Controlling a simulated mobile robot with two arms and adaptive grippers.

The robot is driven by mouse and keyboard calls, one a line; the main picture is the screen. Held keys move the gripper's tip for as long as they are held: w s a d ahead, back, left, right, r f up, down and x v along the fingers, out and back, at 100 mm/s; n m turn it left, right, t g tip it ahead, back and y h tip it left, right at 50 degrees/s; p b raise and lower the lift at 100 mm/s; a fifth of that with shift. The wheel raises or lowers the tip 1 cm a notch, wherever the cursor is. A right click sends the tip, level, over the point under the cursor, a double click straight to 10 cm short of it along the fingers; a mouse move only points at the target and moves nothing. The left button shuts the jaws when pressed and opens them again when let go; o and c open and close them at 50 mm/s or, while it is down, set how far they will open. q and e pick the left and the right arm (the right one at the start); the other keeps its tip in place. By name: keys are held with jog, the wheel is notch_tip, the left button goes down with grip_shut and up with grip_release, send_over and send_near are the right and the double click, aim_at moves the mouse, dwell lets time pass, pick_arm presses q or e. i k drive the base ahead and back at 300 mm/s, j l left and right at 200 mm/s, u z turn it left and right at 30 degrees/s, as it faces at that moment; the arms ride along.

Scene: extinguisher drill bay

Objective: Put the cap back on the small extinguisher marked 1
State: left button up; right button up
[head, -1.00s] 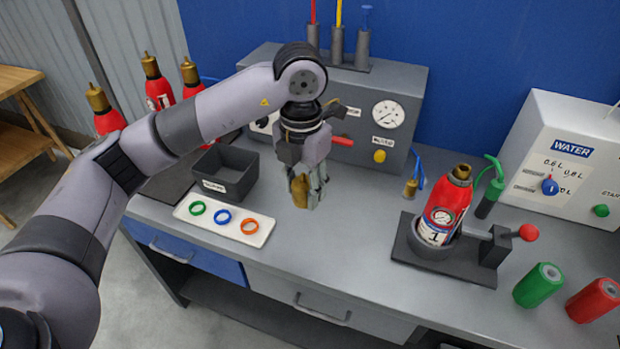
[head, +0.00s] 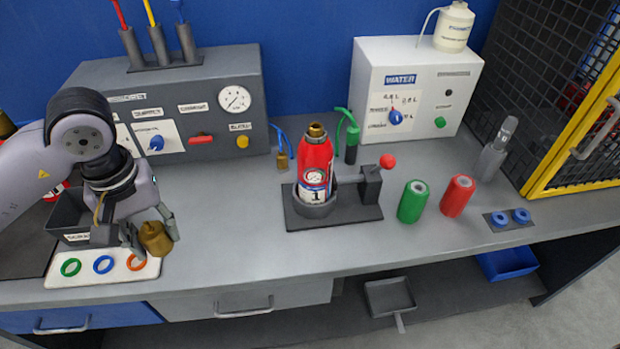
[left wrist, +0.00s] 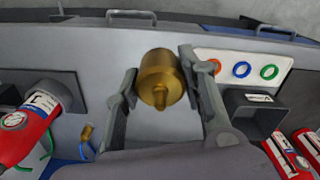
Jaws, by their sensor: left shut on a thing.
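The small red extinguisher marked 1 (head: 316,160) stands upright in a dark round holder (head: 316,210) on the bench, its brass neck bare on top. It also shows at the left of the left wrist view (left wrist: 28,122). My left gripper (head: 154,238) is shut on a brass cap (head: 156,240), near the right end of the white ring tray, well left of the extinguisher. In the left wrist view the cap (left wrist: 161,76) sits between the two fingers, its narrow stub towards the camera. My right gripper is not in view.
A lever with a red knob (head: 388,161) stands right of the holder. Green (head: 412,202) and red (head: 457,196) cylinders stand further right. A white tray (head: 104,279) holds three coloured rings. Bench between cap and holder is clear.

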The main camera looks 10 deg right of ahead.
aim_at(315, 161)
jog(key=j+z, duration=0.3)
jog(key=z, duration=0.15)
jog(key=j+z, duration=0.3)
jog(key=z, duration=0.15)
jog(key=j+z, duration=0.3)
jog(key=z, duration=0.2)
jog(key=k+j, duration=0.2)
jog(key=j, duration=0.15)
jog(key=k+j+z, duration=0.1)
jog(key=j, duration=0.3)
jog(key=k+j, duration=0.25)
jog(key=j+z, duration=0.05)
jog(key=j, duration=0.05)
